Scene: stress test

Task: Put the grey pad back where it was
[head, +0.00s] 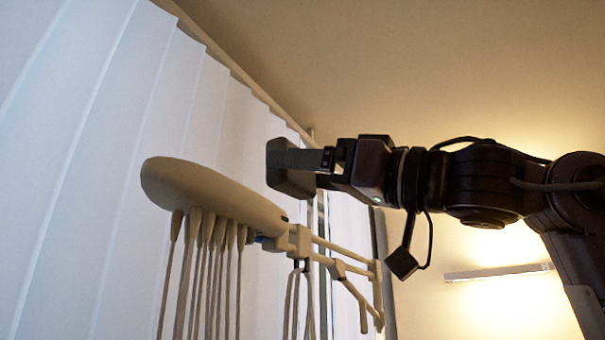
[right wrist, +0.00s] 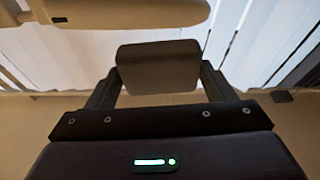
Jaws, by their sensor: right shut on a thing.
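The grey pad (head: 289,183) is held in my right gripper (head: 292,160), high up in the middle of the head view. In the right wrist view the pad (right wrist: 158,67) sits between the two fingers (right wrist: 160,88), which are shut on its sides. The pad is clear of other things as far as I can see. In the head view one finger covers part of the pad. My left gripper is not in view.
A cream oval head (head: 210,193) with several hanging cords (head: 200,270) is to the left of and below the pad. A cream jointed frame (head: 345,270) extends from it. White vertical blinds (head: 90,120) stand behind. A light bar (head: 498,272) is on the right wall.

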